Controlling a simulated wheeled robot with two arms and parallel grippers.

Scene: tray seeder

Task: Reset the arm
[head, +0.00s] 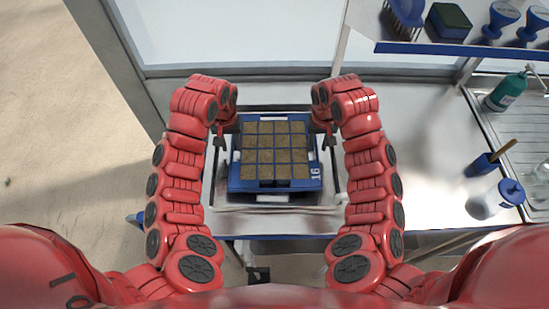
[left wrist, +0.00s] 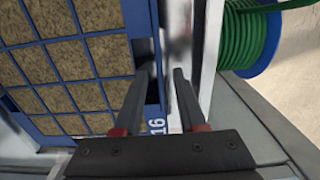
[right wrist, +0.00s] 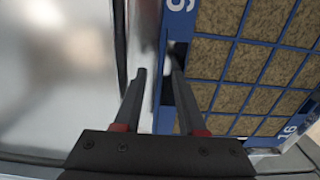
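A blue seed tray (head: 247,184) marked 16 sits on the seeder at the centre of the head view, its square cells filled with brown soil. My left gripper (head: 218,136) is at the tray's left side and my right gripper (head: 329,138) is at its right side. In the left wrist view my left gripper (left wrist: 161,74) has its fingers apart beside the tray's blue rim (left wrist: 142,50). In the right wrist view my right gripper (right wrist: 159,72) also has its fingers apart beside the rim. Neither gripper visibly holds anything; whether the fingers touch the rim is unclear.
A blue-edged shelf (head: 420,48) with brushes hangs at the upper right. A green bottle (head: 506,92) stands by the sink at the right. The bench (head: 430,150) right of the tray is mostly clear. A green hose reel (left wrist: 250,40) shows in the left wrist view.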

